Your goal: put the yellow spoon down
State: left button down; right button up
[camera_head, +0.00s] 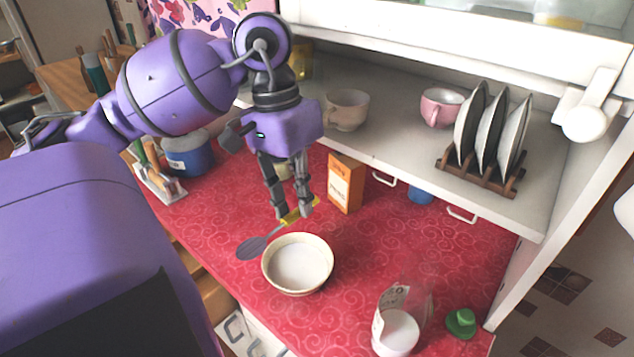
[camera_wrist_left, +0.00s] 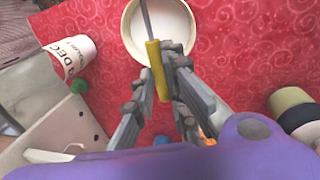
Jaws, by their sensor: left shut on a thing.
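My left gripper (camera_head: 297,212) is shut on the yellow handle of the yellow spoon (camera_head: 289,217). The spoon's dark grey head (camera_head: 253,248) points to the lower left, just left of the cream bowl (camera_head: 298,264) with white contents. I cannot tell exactly how high the spoon is above the red counter. In the left wrist view the yellow handle (camera_wrist_left: 157,70) sits at the fingertips of the gripper (camera_wrist_left: 167,75), and its thin shaft overlaps the bowl (camera_wrist_left: 178,18). My right gripper is not in view.
An orange box (camera_head: 345,183) stands behind the gripper on the red counter (camera_head: 420,265). A white cup (camera_head: 396,333) and a green item (camera_head: 461,322) stand at the front right. A shelf above holds cups and a plate rack (camera_head: 480,172).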

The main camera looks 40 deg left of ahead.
pick_arm(q)
jog(key=shift+s+d, duration=0.1)
jog(key=shift+d, duration=0.05)
jog(key=d, duration=0.3)
jog(key=p, duration=0.2)
send_near(370, 293)
jog(key=shift+s+d+f, duration=0.15)
jog(key=shift+f, duration=0.65)
jog(key=shift+d+f, duration=0.35)
jog(key=shift+f, duration=0.25)
notch_tip(370, 293, down, 3)
jog(key=shift+d+f, duration=0.1)
jog(key=shift+f, duration=0.1)
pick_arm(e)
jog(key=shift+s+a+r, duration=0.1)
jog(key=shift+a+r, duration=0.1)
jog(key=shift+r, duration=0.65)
pick_arm(q)
jog(key=shift+f, duration=0.1)
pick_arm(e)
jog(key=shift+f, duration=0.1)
